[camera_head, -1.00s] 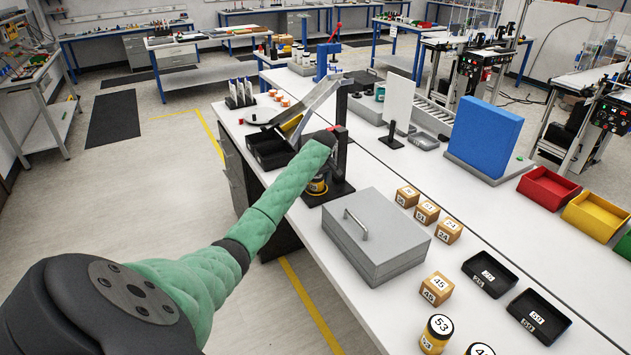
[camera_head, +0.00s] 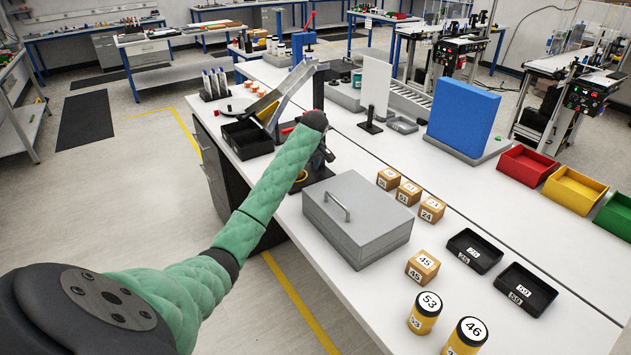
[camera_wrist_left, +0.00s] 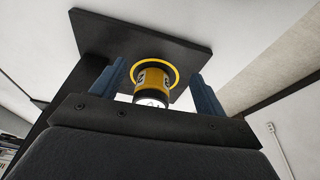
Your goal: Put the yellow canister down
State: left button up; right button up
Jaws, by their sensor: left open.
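The yellow canister (camera_wrist_left: 152,82) with a white, numbered end shows between my left fingers in the left wrist view. It stands at a yellow ring (camera_wrist_left: 173,72) on a black plate (camera_wrist_left: 115,37). My left gripper (camera_wrist_left: 155,88) is open, with a blue-grey finger on each side of the canister and gaps visible. In the head view my left gripper (camera_head: 322,158) is over the black plate (camera_head: 318,182), largely hidden by my green-sleeved arm. The canister is hidden there; a bit of yellow (camera_head: 302,175) shows beside the arm. My right gripper is not in view.
A grey lidded box (camera_head: 357,220) stands close to the plate. A metal chute (camera_head: 290,95) and black bin (camera_head: 247,138) are behind. Numbered boxes (camera_head: 422,266), black trays (camera_head: 473,251) and canisters 53 (camera_head: 425,315) and 46 (camera_head: 464,338) stand toward the front right.

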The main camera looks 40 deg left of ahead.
pick_arm(q)
jog(key=d, duration=0.2)
jog(key=s+d+b, duration=0.1)
jog(key=d, duration=0.1)
jog(key=shift+s+d, duration=0.15)
jog(key=shift+d, duration=0.1)
jog(key=shift+s+d, duration=0.15)
jog(key=shift+d, duration=0.3)
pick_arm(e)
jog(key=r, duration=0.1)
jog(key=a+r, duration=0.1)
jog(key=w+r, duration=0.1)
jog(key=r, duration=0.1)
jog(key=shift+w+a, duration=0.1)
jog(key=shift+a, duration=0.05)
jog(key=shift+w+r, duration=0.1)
